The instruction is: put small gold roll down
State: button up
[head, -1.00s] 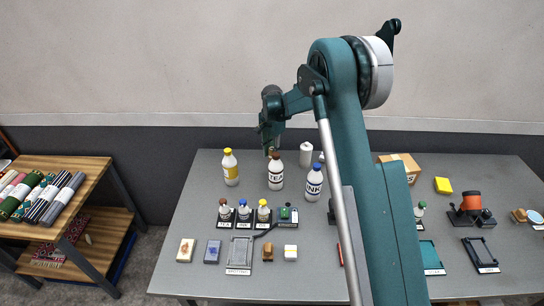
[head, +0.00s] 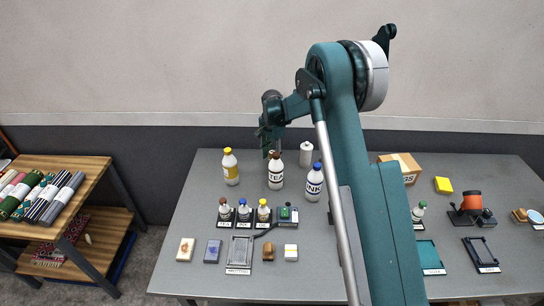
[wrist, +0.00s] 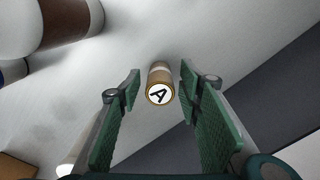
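The small gold roll (wrist: 160,88) shows in the wrist view, end-on, with a white disc marked "A" facing the camera and a pale band farther down. It appears to stand upright on the grey surface. My gripper (wrist: 160,84) is open, with one green finger on each side of the roll and a narrow visible gap on both sides. How far the fingertips reach down beside it is hard to tell. In the head view my gripper (head: 269,148) hangs just behind the brown-capped TEA bottle (head: 276,174), and I cannot make out the roll there.
Small labelled bottles and trays fill the front. A cardboard box (head: 403,163) is at the right. A wooden rack (head: 95,172) holds rolled rugs.

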jog(key=shift+r, duration=0.1)
notch_tip(320, 180, up, 12)
jog(key=shift+p, duration=0.3)
dwell(0.5)
dwell(0.6)
jog(key=shift+d+r, duration=0.1)
jog(key=shift+r, duration=0.05)
jog(key=s+d+r+n+t, duration=0.2)
jog(key=s+d+r, duration=0.6)
jog(key=s+r, duration=0.4)
jog(key=s+d+r+n+t, duration=0.2)
jog(key=s+d+r, duration=0.6)
jog(key=s+r, duration=0.4)
jog(key=s+d+f+n+t, duration=0.1)
jog(key=s+d+f, duration=0.1)
jog(key=s, duration=0.8)
jog(key=s+d+f+n+t, duration=0.1)
jog(key=s+d, duration=0.3)
jog(key=s, duration=0.6)
jog(key=s+d+f+n+t, duration=0.1)
jog(key=s+d+f+n, duration=0.2)
jog(key=s, duration=0.7)
jog(key=shift+s+f, duration=0.2)
jog(key=shift+s, duration=0.15)
